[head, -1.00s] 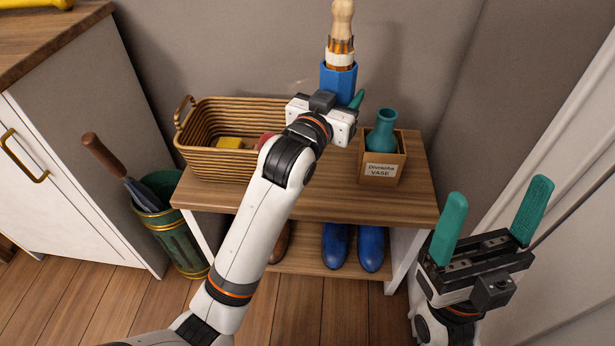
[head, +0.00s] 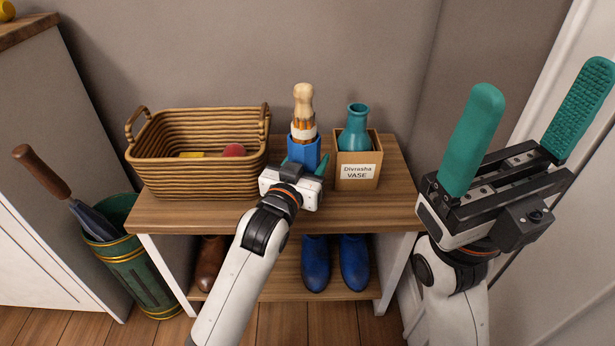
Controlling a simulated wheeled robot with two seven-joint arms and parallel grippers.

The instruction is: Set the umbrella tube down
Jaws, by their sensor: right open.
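The blue umbrella tube (head: 304,152), with a wooden-knobbed handle (head: 304,100) sticking up from it, is upright over the bench top, between the wicker basket and the vase box. Its lower end is hidden behind my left gripper (head: 304,164). A teal finger of that gripper shows at the tube's right side and a sliver of teal at its left. Whether the fingers still press on the tube, or whether it rests on the wood, I cannot tell. My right gripper (head: 543,85) is open and empty, raised at the right, apart from the bench.
Blue boots (head: 316,265) stand on the lower shelf. A green bin (head: 142,275) with an umbrella (head: 42,172) stands left.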

